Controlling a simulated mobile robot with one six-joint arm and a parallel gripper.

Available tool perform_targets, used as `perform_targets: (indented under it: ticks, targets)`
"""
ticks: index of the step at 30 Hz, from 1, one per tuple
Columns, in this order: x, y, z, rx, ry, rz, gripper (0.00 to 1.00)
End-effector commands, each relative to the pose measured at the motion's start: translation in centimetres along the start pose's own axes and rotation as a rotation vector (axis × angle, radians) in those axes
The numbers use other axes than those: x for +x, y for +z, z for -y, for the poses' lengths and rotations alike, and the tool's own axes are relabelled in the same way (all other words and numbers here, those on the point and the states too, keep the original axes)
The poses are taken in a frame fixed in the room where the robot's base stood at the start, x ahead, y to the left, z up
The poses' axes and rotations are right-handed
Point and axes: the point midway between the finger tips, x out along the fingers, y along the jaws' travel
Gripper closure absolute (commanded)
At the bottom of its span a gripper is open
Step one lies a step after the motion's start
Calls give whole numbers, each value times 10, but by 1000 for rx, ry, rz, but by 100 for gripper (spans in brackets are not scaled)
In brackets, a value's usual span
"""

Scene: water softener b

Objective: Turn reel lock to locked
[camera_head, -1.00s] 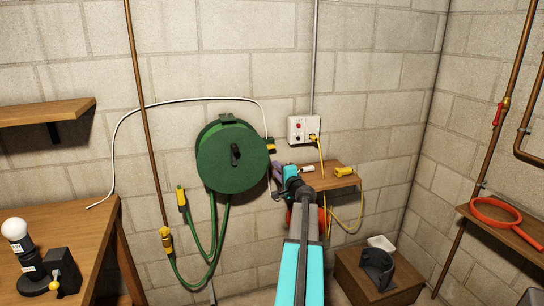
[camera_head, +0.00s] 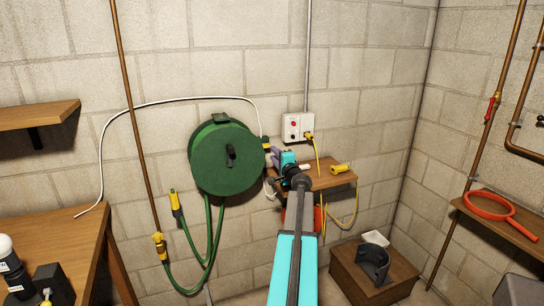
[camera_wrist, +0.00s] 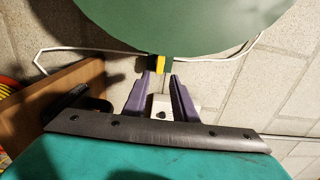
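A green hose reel (camera_head: 222,165) hangs on the block wall, its round face towards me. A black upright handle (camera_head: 230,154) sits at the middle of its face. A small yellow-and-black fitting (camera_head: 266,143) is at its right edge; it also shows in the wrist view (camera_wrist: 159,64). I cannot tell which of these is the reel lock. My gripper (camera_head: 271,155) is just right of the reel, below the fitting. In the wrist view its purple fingers (camera_wrist: 161,77) are apart with nothing between their tips; the fitting lies just beyond them.
A wooden shelf (camera_head: 322,178) with a yellow nozzle (camera_head: 340,169) is close right of my gripper. An outlet box (camera_head: 298,127) with a yellow cord is above it. Green hoses hang below the reel. A workbench (camera_head: 55,244) stands at left.

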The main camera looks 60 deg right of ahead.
Motion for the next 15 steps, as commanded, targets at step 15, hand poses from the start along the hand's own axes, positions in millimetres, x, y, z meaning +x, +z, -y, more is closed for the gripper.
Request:
perform_targets:
  ticks: [15]
  targets:
    - [32, 7, 2, 0, 1, 8, 75]
